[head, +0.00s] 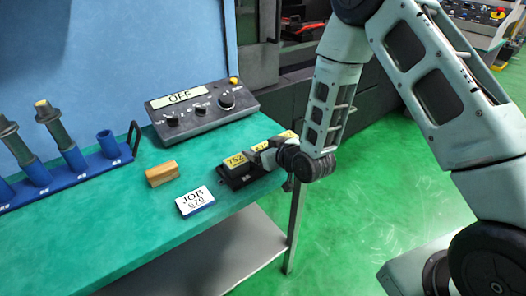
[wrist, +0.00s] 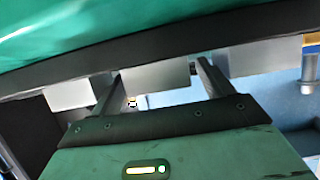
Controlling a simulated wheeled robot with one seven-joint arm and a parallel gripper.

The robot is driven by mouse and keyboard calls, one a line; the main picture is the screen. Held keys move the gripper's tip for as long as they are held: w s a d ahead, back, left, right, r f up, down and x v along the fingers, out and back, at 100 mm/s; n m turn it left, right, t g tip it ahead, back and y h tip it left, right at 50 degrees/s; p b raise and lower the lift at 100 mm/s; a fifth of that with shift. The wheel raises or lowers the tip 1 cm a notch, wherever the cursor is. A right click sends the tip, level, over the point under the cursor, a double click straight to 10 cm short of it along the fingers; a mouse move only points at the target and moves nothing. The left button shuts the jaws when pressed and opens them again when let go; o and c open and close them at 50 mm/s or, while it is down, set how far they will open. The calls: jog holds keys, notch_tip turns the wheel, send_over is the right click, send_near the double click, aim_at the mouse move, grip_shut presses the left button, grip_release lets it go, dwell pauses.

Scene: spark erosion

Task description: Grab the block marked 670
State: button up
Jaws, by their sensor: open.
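A black holder (head: 232,184) at the table's right edge carries a row of blocks with yellow top labels. The left block (head: 236,160) reads 752. The label of the block behind it (head: 262,146) starts with 6, its rest hidden by my gripper (head: 262,158). Part of a third yellow label (head: 287,135) shows farther right. In the wrist view my gripper (wrist: 160,68) is open, its fingers on either side of the middle grey block (wrist: 155,76). A grey block stands on its left (wrist: 68,95) and another on its right (wrist: 250,56). Firm contact cannot be told.
A card reading JOB 670 (head: 195,201) and a wooden block (head: 162,174) lie on the green table (head: 130,225). A control box reading OFF (head: 200,107) stands behind. A blue rack with several posts (head: 95,162) is at left. Open floor lies right.

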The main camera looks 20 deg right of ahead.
jog(key=c, duration=1.3)
jog(key=shift+o, duration=0.2)
jog(key=shift+r, duration=0.15)
